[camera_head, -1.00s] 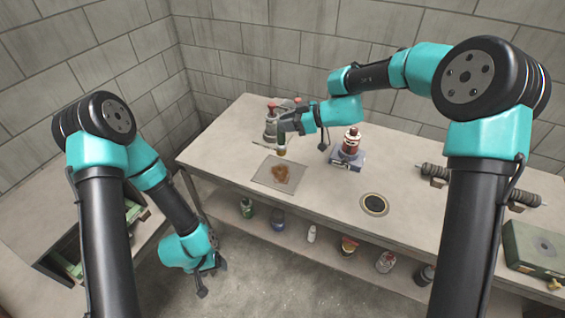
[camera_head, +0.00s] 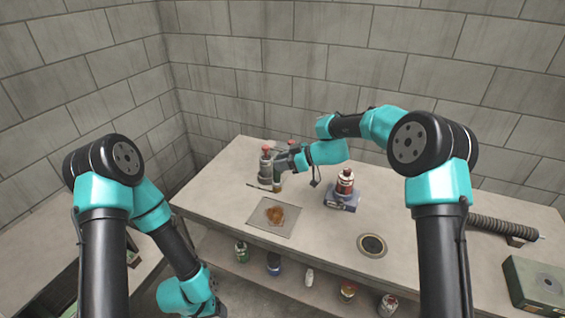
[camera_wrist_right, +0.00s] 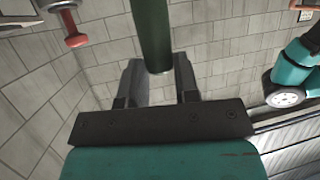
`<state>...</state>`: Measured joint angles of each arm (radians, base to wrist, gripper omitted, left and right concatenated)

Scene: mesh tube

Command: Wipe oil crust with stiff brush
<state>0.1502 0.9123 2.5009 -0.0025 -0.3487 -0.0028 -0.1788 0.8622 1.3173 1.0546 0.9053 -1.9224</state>
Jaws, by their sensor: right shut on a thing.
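A thin grey sheet (camera_head: 258,226) with a brown oil crust stain (camera_head: 275,215) lies on the workbench. My right gripper (camera_head: 283,167) is shut on a brush (camera_head: 277,184), held roughly upright behind the sheet and clear of the stain. In the right wrist view a green handle (camera_wrist_right: 152,30) stands between the fingers (camera_wrist_right: 158,82); the bristles are not seen there. My left arm hangs low at the left in the head view, its gripper cut off by the lower edge.
Grey red-topped canisters (camera_head: 265,166) stand close behind the brush. A red-brown bottle (camera_head: 344,182) stands on a blue-grey box (camera_head: 342,200) to the right. A round drain-like disc (camera_head: 371,245) and a coil spring (camera_head: 500,228) lie further right. Several containers fill the lower shelf.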

